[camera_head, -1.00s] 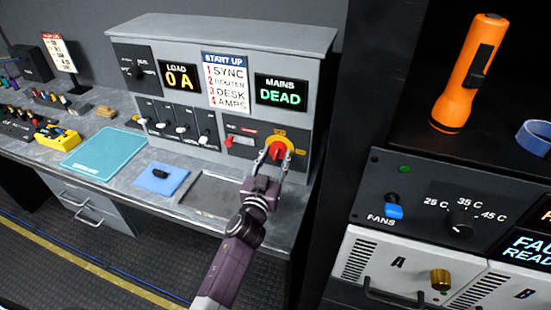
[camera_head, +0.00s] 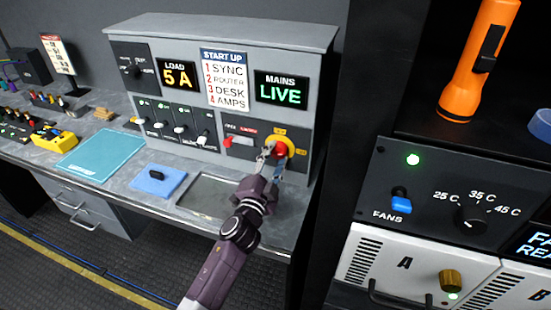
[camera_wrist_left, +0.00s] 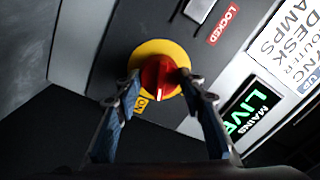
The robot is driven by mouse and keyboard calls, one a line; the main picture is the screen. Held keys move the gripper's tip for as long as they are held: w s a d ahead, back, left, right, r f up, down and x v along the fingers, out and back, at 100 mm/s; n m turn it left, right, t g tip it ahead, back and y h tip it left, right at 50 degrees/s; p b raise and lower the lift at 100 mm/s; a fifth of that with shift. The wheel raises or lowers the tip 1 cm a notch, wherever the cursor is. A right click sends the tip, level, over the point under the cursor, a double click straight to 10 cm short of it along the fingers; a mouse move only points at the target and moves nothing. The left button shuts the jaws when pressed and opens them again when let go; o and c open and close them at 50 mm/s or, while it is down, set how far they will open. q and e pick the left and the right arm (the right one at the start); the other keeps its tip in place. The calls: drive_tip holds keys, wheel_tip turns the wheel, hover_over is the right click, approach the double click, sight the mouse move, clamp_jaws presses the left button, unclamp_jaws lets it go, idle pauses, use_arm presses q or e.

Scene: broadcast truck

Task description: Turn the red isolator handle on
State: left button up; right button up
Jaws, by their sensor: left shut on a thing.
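The red isolator handle (camera_head: 281,150) sits on a round yellow plate (camera_head: 291,146) at the lower right of the grey power panel (camera_head: 318,60). In the left wrist view the red handle (camera_wrist_left: 158,78) stands between my fingertips, with its white mark pointing toward the yellow ON label (camera_wrist_left: 141,103). My left gripper (camera_head: 272,154) is shut on the handle, and it also shows in the left wrist view (camera_wrist_left: 160,80). The mains display (camera_head: 281,91) reads LIVE in green. The load display (camera_head: 177,76) reads 5 A. My right gripper is not in view.
Several breaker levers (camera_head: 178,126) line the panel's lower left. A rack with an orange torch (camera_head: 478,65) stands at right.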

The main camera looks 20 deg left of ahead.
use_arm(q)
drive_tip(key=shift+f+m, duration=0.1)
drive_tip(key=shift+m, duration=2.2)
drive_tip(key=o, duration=1.2)
drive_tip(key=shift+c, duration=0.2)
drive_tip(key=shift+s, duration=0.1)
drive_tip(key=s, duration=1.1)
drive_tip(key=shift+s+a+f, duration=0.2)
drive_tip(key=shift+s+f, duration=0.15)
drive_tip(key=shift+s, duration=0.05)
